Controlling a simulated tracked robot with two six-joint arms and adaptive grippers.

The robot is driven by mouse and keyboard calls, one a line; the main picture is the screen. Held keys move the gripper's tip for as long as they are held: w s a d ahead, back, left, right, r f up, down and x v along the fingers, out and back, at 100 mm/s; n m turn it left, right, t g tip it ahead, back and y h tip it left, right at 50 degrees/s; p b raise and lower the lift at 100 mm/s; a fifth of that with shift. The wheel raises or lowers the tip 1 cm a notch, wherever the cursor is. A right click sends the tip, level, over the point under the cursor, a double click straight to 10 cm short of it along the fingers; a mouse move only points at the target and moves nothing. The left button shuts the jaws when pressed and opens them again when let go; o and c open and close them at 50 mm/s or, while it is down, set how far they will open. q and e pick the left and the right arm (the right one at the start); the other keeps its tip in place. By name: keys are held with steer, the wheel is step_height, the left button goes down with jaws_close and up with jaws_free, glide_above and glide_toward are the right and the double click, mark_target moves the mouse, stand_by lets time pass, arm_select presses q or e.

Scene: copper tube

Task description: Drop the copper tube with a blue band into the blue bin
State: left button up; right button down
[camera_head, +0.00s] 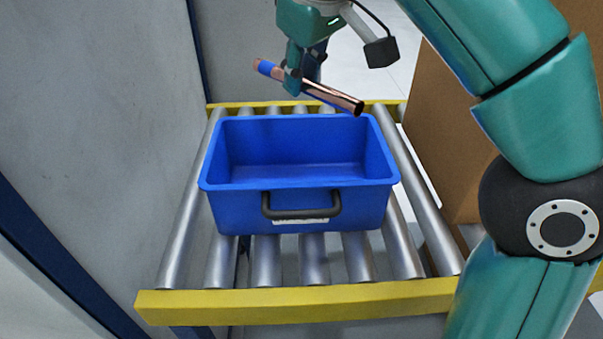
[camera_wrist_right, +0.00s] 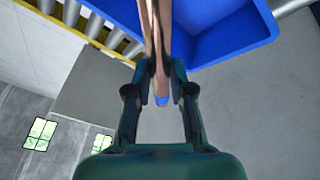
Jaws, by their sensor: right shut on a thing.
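The copper tube (camera_head: 331,96) has a blue band near its left end in the head view. My right gripper (camera_head: 293,84) is shut on it near the banded end and holds it tilted, its right end lower, above the far rim of the blue bin. In the right wrist view the tube (camera_wrist_right: 155,35) runs up from between the fingers (camera_wrist_right: 161,95), with blue showing at its near end. The blue bin (camera_head: 295,207) stands upright on rollers and looks empty, with a dark handle on its near side. My left gripper is not in view.
The bin rests on a roller conveyor (camera_head: 313,262) with yellow end rails (camera_head: 300,304). A grey wall panel (camera_head: 100,120) stands at the left. A brown cardboard box (camera_head: 440,130) stands at the right, partly behind my right arm.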

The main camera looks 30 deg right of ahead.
mark_target(309, 89)
steer(key=shift+s+d+f, duration=0.15)
steer(key=shift+s+f, duration=0.1)
steer(key=shift+f, duration=0.5)
steer(key=shift+f+b, duration=0.7)
steer(key=shift+f, duration=1.25)
steer(key=c, duration=0.9)
jaws_free()
steer(key=shift+c, duration=0.2)
steer(key=v, duration=0.6)
steer(key=shift+s+r, duration=0.1)
steer(key=shift+r, duration=0.25)
steer(key=shift+s+r, duration=0.2)
steer(key=shift+r, duration=0.1)
